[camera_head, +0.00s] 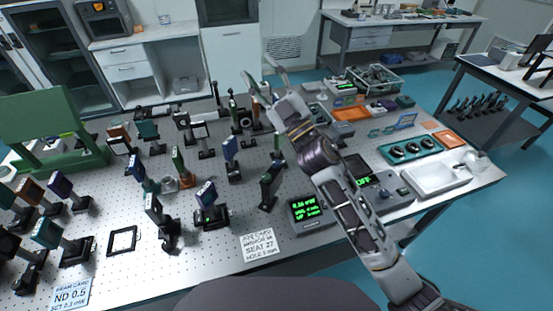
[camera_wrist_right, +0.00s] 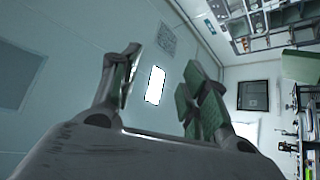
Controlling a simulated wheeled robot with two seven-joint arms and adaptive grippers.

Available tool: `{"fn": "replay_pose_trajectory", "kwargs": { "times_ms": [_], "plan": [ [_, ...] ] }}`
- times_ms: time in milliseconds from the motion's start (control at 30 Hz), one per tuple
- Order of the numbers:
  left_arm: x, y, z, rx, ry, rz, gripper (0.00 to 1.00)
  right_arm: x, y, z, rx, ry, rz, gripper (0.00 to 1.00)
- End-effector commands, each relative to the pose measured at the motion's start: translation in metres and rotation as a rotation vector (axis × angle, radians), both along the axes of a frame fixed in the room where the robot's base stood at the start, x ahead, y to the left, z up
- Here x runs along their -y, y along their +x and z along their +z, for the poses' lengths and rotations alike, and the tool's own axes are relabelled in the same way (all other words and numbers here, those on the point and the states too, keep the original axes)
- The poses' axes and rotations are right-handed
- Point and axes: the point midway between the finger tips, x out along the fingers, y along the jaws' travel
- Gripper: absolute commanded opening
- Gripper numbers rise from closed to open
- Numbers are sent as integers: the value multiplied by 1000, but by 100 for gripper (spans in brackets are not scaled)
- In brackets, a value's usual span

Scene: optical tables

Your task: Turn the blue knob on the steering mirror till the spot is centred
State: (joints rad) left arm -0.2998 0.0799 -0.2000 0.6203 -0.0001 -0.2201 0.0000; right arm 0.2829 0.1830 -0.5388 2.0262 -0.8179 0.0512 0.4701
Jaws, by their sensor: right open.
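Several post-mounted optics stand on the perforated optical table (camera_head: 200,258). One mount with a blue-purple top (camera_head: 207,194) stands near the front middle. I cannot tell which mount is the steering mirror, and neither its blue knob nor the spot can be made out. My right gripper (camera_head: 258,68) is raised over the far side of the table, its fingers spread and empty. In the right wrist view the open fingers (camera_wrist_right: 163,58) frame only ceiling, wall and a bright lamp panel (camera_wrist_right: 155,85). My left gripper is not in view.
A meter with green digits (camera_head: 308,208) and a box with a green "OFF" display (camera_head: 362,180) stand beside my right arm. A white tray (camera_head: 436,187) and a teal tray (camera_head: 383,153) are at the right. A black square frame (camera_head: 122,241) lies at the front left.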

Motion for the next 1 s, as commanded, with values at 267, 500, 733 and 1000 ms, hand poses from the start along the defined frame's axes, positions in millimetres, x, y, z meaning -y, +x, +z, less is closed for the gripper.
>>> {"fn": "replay_pose_trajectory", "kwargs": {
  "times_ms": [267, 500, 733, 1000],
  "plan": [
    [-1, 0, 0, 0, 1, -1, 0, -63, -42, 29, 244, -162, 213, 45],
    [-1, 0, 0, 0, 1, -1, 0, -109, -80, 26, 416, -345, 399, 45],
    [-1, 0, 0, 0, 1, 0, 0, -139, -108, 3, 544, -561, 570, 45],
    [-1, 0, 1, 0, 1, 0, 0, -154, -126, -40, 638, -860, 749, 45]
  ]
}}
